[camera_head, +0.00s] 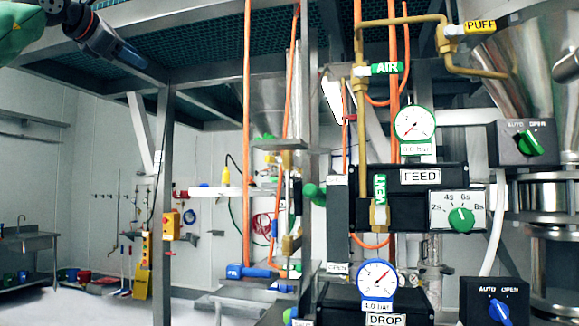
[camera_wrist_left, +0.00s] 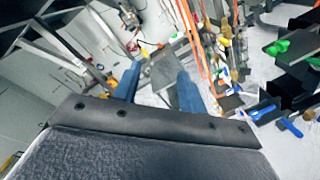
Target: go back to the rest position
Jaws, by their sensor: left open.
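My left gripper (camera_head: 133,56) is at the upper left of the head view, raised high and pointing down to the right, below the overhead grating. It is apart from the valves and panels. In the left wrist view, the two blue fingers of my left gripper (camera_wrist_left: 157,82) stand apart with nothing held between them. My right gripper shows in neither view.
A grey steel post (camera_head: 162,190) stands below and right of my left gripper. The FEED panel (camera_head: 408,200), the DROP panel (camera_head: 386,319), gauges, knobs and orange pipes (camera_head: 247,130) fill the middle and right. The floor at lower left is mostly open.

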